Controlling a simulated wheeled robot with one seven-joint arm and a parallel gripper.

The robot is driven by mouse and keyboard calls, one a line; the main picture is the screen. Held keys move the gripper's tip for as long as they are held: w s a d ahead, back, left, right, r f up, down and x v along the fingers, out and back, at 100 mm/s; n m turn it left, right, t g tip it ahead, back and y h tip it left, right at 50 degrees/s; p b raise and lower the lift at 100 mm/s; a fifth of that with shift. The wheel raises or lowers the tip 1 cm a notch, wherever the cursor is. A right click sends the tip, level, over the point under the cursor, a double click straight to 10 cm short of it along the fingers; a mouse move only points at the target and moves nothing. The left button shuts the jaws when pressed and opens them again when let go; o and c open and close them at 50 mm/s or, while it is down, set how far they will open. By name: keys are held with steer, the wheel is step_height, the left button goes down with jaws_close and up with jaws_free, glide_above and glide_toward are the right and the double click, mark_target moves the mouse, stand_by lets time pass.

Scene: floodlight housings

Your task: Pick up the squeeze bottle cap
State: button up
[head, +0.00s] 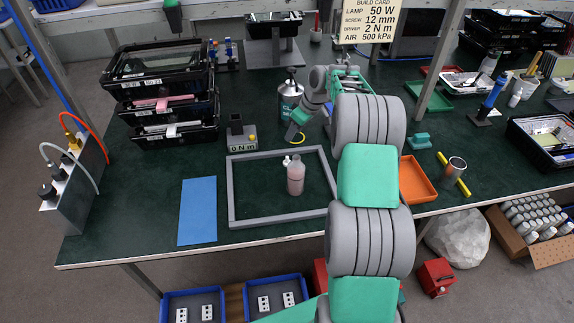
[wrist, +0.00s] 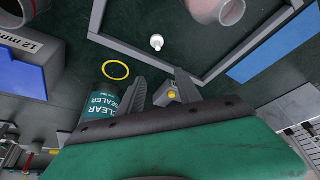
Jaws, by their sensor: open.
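The squeeze bottle cap (head: 286,160) is a small white piece on the green bench top, just inside the far bar of a grey rectangular frame (head: 233,195). In the wrist view the cap (wrist: 157,42) lies ahead of my fingertips, apart from them. The squeeze bottle (head: 296,180), pinkish and translucent, stands inside the frame, close to the cap on its near side. It also shows at the top of the wrist view (wrist: 212,8). My gripper (wrist: 160,78) is open and empty, its two dark fingers spread.
A clear sealer can (head: 289,98) and a yellow ring (wrist: 116,70) are close to my gripper. A torque gauge box (head: 241,136) stands left of it. A blue mat (head: 198,210) lies left of the frame. An orange tray (head: 414,182) is at right, beyond my arm.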

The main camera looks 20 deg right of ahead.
steer(key=b, duration=0.7)
glide_above(288, 157)
steer(key=s+d, duration=0.2)
step_height(288, 157, down, 8)
steer(key=x, duration=0.2)
steer(key=p+x, duration=0.1)
steer(key=x, duration=0.4)
steer(key=shift+w+a, duration=0.1)
steer(key=shift+a, duration=0.3)
steer(key=shift+c, duration=0.2)
jaws_close()
